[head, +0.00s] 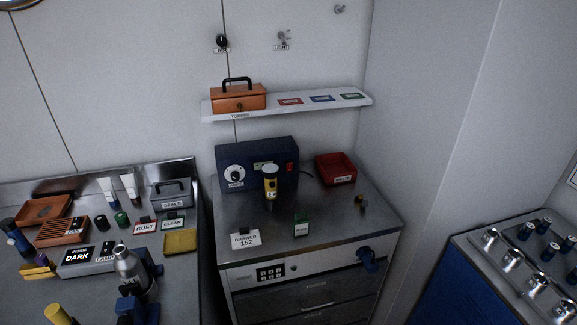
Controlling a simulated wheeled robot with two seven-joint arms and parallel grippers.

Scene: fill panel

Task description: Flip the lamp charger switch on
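A dark blue box (225,158) stands at the back of the steel cabinet top, with a round white-faced dial (235,174) and a small red switch (289,167) on its front. A yellow and black torch-like lamp (270,184) stands upright before it, hiding part of the front. A small toggle switch (282,37) with a label sits on the wall above, and a black knob (221,41) is left of it. The labels are too small to read surely, so I cannot tell which one is the lamp charger switch or its position. Neither gripper is in view.
A shelf (330,104) holding an orange toolbox (238,97) juts over the cabinet.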

